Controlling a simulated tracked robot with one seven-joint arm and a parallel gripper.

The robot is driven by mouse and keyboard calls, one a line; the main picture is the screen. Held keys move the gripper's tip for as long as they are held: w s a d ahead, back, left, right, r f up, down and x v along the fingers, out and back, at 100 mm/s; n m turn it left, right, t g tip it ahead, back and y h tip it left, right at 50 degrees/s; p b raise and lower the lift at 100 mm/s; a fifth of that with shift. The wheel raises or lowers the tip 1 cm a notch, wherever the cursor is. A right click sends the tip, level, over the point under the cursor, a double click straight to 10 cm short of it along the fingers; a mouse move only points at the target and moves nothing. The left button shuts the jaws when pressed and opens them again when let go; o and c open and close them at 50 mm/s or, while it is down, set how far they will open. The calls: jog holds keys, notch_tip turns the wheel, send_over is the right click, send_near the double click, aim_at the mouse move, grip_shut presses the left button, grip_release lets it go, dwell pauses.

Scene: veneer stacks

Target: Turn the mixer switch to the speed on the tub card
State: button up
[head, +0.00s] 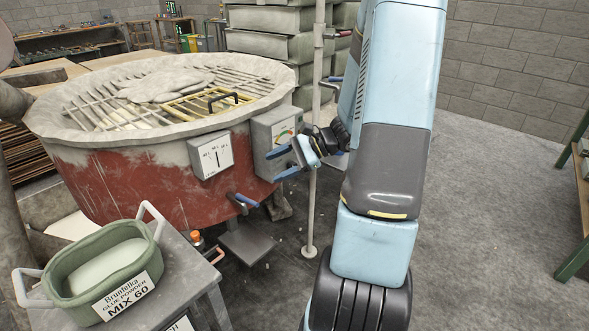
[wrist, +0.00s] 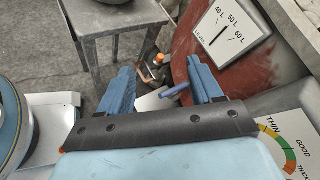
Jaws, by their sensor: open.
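The green tub (head: 105,250) holds pale powder, and its card (head: 127,295) reads "Brunfelka glue powder mix 60". The mixer (head: 120,180) is a big red drum with a grated top. A grey box (head: 262,133) with a coloured dial sits on its side; the wrist view shows this dial (wrist: 285,150) marked thin and good. I cannot make out a speed switch; my gripper hides part of the box. My gripper (head: 282,163) is open and empty just in front of the box. In the wrist view, a blue handle (wrist: 175,92) shows between the fingers (wrist: 160,68), lying beyond them.
A level plate (head: 211,156) marked 40 to 60 L is left of the box. A blue-handled valve (head: 243,200) sits low on the drum. A thin pole (head: 313,190) stands close by my gripper. The tub's metal stand (head: 172,262) is front left. Floor at right is clear.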

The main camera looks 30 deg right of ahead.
jog(key=w+d+f+m+t, duration=0.3)
jog(key=d+f+m+t, duration=0.45)
jog(key=d, duration=0.25)
jog(key=m+t+h, duration=0.5)
jog(key=m+h, duration=0.1)
jog(key=m, duration=0.3)
send_near(291, 166)
jog(key=d+x, duration=0.1)
jog(key=x, duration=0.8)
jog(key=shift+w+d+f, duration=0.15)
jog(key=shift+d+f, duration=0.05)
jog(key=shift+f, duration=0.3)
jog(key=shift+n, duration=0.25)
